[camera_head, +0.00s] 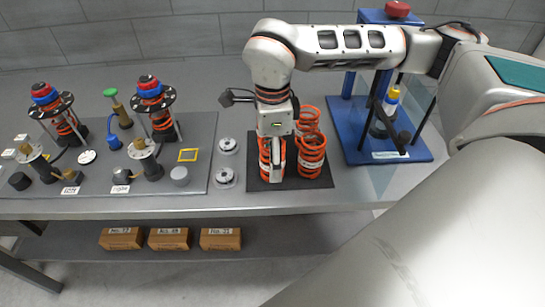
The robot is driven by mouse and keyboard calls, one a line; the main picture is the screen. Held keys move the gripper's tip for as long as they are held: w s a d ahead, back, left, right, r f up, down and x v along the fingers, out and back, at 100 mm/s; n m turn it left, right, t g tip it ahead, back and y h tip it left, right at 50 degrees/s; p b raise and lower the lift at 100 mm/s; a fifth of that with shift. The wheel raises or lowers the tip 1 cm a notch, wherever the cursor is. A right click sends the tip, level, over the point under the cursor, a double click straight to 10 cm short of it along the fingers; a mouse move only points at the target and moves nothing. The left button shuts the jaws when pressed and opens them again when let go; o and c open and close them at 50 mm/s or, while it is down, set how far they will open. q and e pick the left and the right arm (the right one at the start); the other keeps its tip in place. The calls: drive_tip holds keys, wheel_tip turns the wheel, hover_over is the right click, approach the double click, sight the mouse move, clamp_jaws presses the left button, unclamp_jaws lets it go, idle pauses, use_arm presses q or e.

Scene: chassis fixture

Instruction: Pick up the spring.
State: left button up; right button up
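Several orange coil springs stand upright on a black mat (320,183) on the table. One spring (313,158) stands at the front right and another (308,119) behind it. A third spring (264,157) stands at the front left, partly hidden by my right gripper (277,168). The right gripper points down in front of or around this spring. It is seen nearly edge-on, so I cannot tell whether its fingers touch or close on the spring. My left gripper is not in view.
A blue press-like stand (405,152) with a red knob is right of the mat. Two metal discs (225,178) lie left of it. A grey fixture plate (205,150) with two strut assemblies (155,100) fills the left. Boxes (220,239) sit on the lower shelf.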

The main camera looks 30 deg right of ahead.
drive_tip(key=shift+f, duration=0.65)
drive_tip(key=c, duration=1.5)
drive_tip(key=shift+r, duration=0.15)
